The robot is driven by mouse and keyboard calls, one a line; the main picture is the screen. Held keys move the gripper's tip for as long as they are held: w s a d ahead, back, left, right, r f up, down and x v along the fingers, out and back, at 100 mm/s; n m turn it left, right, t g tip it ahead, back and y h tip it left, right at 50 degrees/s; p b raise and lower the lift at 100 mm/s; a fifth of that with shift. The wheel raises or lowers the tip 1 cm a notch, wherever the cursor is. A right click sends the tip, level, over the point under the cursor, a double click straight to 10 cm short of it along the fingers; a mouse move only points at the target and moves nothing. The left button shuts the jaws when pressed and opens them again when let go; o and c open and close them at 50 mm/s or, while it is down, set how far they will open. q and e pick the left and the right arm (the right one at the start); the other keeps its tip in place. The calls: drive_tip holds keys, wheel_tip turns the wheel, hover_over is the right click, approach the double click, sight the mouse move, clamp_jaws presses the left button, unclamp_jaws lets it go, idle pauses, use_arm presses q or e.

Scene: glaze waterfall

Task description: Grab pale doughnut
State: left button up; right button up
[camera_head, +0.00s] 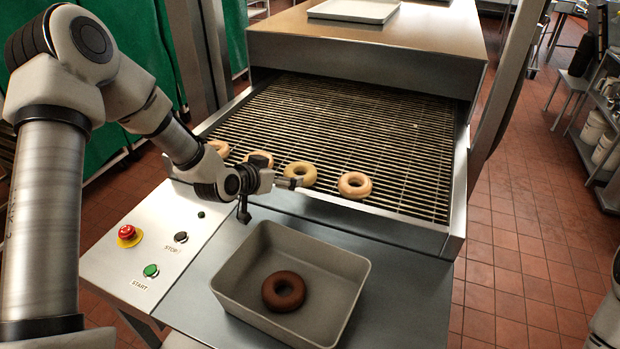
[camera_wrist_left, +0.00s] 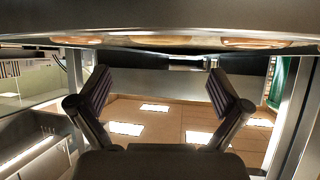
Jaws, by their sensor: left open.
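Several ring doughnuts lie in a row near the front of the wire conveyor in the head view. A yellowish doughnut (camera_head: 300,175) is just beyond my left gripper (camera_head: 287,183). A pale pinkish-tan doughnut (camera_head: 354,185) lies to its right. Two more tan doughnuts, one at the far left (camera_head: 219,148) and one partly hidden by my left wrist (camera_head: 259,158), lie to its left. My left gripper is low at the conveyor's front edge. Its fingers are spread and empty in the left wrist view (camera_wrist_left: 163,92). Doughnut undersides (camera_wrist_left: 155,40) show along that view's top. My right gripper is out of view.
A grey tray (camera_head: 350,265) with a dark brown doughnut (camera_head: 283,291) stands in front of the conveyor (camera_head: 400,145). A control panel (camera_head: 165,235) with a red button is at left. A metal hood (camera_head: 370,60) covers the conveyor's far end.

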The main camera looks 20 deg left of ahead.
sight(299, 174)
use_arm(q)
drive_tip(key=shift+w+f+b, duration=0.35)
drive_tip(key=shift+f+b, duration=0.05)
drive_tip(key=shift+f, duration=0.4)
drive_tip(key=x, duration=0.8)
drive_tip(key=shift+d+r, duration=0.1)
drive_tip(key=c, duration=0.8)
